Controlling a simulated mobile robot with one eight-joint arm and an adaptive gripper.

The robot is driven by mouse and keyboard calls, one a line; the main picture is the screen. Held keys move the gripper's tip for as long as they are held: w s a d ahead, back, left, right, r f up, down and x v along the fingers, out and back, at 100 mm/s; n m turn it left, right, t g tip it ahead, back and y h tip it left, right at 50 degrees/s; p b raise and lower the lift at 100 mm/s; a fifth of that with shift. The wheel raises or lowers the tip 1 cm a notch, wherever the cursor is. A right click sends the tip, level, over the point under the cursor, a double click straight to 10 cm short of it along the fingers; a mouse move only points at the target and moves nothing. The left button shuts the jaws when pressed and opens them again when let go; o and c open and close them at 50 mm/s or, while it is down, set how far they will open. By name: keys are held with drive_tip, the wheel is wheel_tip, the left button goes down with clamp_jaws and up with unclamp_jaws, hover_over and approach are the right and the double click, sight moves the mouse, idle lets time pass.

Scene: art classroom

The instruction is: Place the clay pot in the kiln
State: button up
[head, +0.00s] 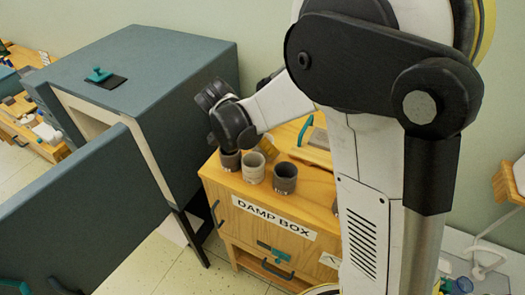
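Three small pots stand on top of the wooden damp box cabinet (312,202): a brown one (229,163) at the left, a lighter grey-tan one (254,171) in the middle and a dark grey one (285,179) at the right. I cannot tell which is the clay pot. My gripper (226,122) is just above and partly in front of the brown pot and hides its top. Its fingers are not clear enough to show whether it is open or holding something. The blue-grey kiln (165,60) stands to the left, with its door (85,215) swung open; its inside is mostly hidden.
A teal-handled item (98,75) sits on the kiln's top. The open door reaches toward the lower left. A green-handled item (304,130) lies behind the pots. Wooden benches (35,140) stand at far left. Some tiled floor (145,262) is clear.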

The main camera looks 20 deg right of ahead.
drive_tip(key=b+x, duration=0.1)
drive_tip(key=x, duration=0.3)
drive_tip(key=shift+d+f, duration=0.15)
drive_tip(key=shift+d, duration=0.15)
clamp_jaws()
